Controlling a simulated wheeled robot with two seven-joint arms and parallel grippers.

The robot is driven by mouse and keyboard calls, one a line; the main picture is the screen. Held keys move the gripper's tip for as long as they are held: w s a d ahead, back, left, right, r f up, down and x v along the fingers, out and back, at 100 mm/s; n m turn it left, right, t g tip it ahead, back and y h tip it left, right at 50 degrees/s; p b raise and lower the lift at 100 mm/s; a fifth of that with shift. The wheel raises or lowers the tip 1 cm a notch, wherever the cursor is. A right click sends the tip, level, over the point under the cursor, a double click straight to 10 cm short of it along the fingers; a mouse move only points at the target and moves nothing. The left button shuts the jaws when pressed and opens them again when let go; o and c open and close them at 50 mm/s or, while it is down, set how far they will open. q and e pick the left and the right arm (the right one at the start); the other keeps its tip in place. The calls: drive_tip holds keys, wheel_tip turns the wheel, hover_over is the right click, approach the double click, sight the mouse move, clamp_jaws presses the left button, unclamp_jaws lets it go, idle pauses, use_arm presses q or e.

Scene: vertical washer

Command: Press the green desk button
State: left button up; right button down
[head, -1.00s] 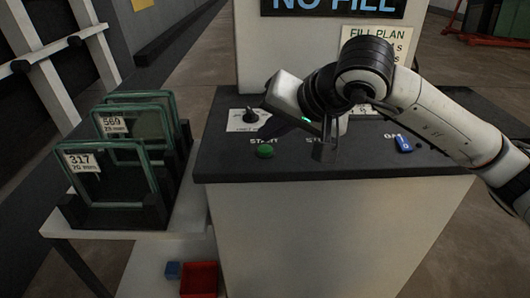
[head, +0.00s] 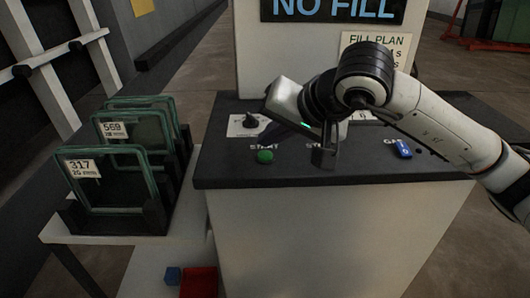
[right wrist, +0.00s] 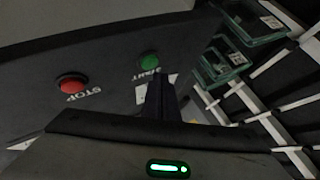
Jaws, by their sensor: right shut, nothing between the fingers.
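The green button (head: 265,156) sits on the dark desk top (head: 225,172), left of my right gripper, with a START label partly visible beside it. In the right wrist view the green button (right wrist: 149,62) lies just beyond my shut fingertips (right wrist: 157,85). My right gripper (head: 322,160) is shut and empty, pointing down over the desk to the right of the green button and apart from it. It hides the spot where the red STOP button would show in the head view; that red button (right wrist: 72,82) shows in the right wrist view. My left gripper is not in view.
A black knob (head: 251,121) stands behind the green button, and a blue switch (head: 403,148) is on the right. A rack of framed glass panes (head: 110,170) stands on a white table at the left. A red bin (head: 199,282) and blue block (head: 173,275) sit low.

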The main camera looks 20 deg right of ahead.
sight(269, 157)
idle(0.8)
drive_tip(key=shift+f, duration=0.1)
drive_tip(key=shift+f+b, duration=0.35)
drive_tip(key=shift+b, duration=0.3)
drive_tip(key=shift+f+b, duration=0.6)
drive_tip(key=shift+b, duration=0.1)
idle(0.4)
drive_tip(key=shift+r, duration=0.1)
drive_tip(key=shift+r+p, duration=0.55)
drive_tip(key=shift+r, duration=0.35)
drive_tip(key=shift+r+p, duration=1.55)
drive_tip(key=shift+r, duration=1.05)
